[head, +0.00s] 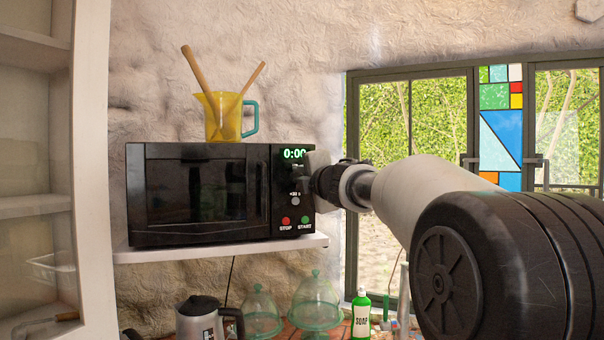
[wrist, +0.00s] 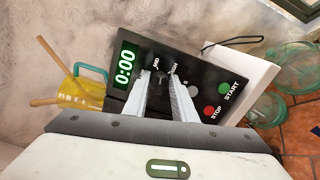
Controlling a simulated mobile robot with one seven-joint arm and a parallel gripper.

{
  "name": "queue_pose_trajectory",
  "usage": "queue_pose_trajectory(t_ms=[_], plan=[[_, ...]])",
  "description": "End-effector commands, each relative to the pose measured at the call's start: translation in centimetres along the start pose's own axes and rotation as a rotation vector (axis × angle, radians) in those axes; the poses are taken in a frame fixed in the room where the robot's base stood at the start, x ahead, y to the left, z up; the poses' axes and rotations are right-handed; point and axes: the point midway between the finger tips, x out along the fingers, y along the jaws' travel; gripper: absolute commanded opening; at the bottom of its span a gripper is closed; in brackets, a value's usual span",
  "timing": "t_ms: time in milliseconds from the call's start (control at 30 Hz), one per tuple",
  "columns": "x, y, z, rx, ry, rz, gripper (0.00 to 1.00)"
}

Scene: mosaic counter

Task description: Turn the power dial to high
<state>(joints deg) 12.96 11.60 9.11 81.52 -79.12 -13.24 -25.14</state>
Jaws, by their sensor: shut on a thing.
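The black microwave (head: 190,236) sits on a white wall shelf, with its control panel on the right side. Its display (head: 294,154) reads 0:00, also in the wrist view (wrist: 124,65). My gripper (head: 304,172) reaches in from the right at the panel, just below the display. In the wrist view my gripper (wrist: 162,82) has its two pale fingers on the small dark power dial (wrist: 162,75), shut on it. Part of a label shows beside the dial. The dial's pointer is too small and covered to read.
A red STOP button (head: 286,221) and a green START button (head: 305,220) lie below the dial. A yellow jug (head: 222,122) with two wooden utensils stands on the microwave. Glass domes (head: 316,300), a kettle and a soap bottle (head: 361,315) stand below the shelf (head: 220,250).

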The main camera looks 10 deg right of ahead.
Motion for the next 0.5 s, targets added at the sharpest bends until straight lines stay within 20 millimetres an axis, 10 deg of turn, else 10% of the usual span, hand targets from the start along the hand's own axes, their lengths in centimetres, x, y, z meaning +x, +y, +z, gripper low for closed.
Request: queue_pose_trajectory(t_ms=[500], plan=[[0.01, 0.1, -0.07, 0.474, 0.001, 0.0, 0.02]])
